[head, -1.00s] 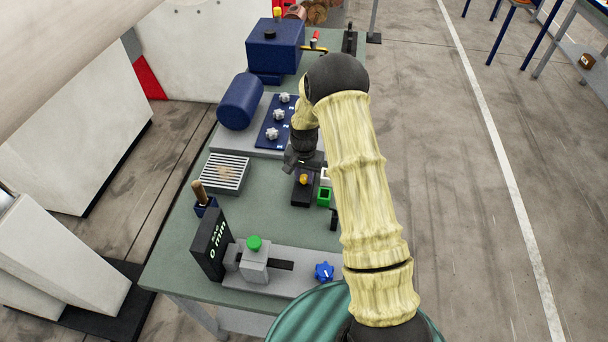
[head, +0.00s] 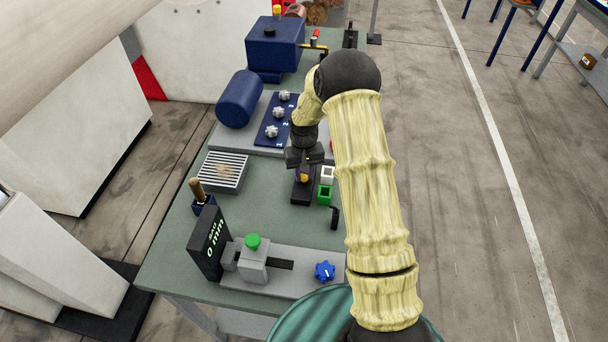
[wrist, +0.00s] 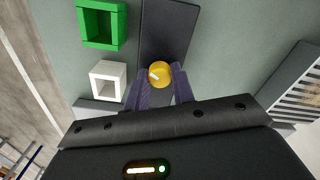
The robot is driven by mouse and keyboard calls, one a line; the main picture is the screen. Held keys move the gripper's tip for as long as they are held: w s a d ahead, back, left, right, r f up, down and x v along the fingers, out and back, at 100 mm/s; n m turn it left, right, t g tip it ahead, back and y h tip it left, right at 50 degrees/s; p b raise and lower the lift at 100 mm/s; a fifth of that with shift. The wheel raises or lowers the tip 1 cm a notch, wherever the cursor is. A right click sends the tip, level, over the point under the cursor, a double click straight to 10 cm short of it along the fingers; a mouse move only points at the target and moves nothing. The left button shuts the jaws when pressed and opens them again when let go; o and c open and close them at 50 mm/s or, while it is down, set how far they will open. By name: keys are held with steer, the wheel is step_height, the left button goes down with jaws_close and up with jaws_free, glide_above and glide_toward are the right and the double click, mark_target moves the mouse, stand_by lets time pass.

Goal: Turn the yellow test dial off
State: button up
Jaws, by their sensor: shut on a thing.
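The yellow test dial (wrist: 159,74) is a small round knob with a pale pointer line, mounted on a dark box (wrist: 166,28). In the head view the yellow dial (head: 304,177) shows just below my gripper (head: 304,172). In the wrist view the two purple-grey fingers of my gripper (wrist: 161,84) stand on either side of the dial and are shut on it. The pointer line slants toward the upper left in the wrist view. The lower side of the dial is partly hidden between the fingers.
A white square holder (wrist: 107,81) and a green one (wrist: 101,24) stand close beside the dial box. A grille tray (head: 222,172) lies to the left. Bare green bench top lies between.

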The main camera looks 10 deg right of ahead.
mark_target(304, 175)
steer(key=n, duration=0.5)
steer(key=shift+r+n+b, duration=0.1)
steer(key=shift+n+b, duration=0.25)
steer(key=shift+n, duration=0.05)
steer(key=o, duration=1)
step_height(304, 175, up, 17)
steer(key=b, duration=0.3)
steer(key=shift+r, duration=0.2)
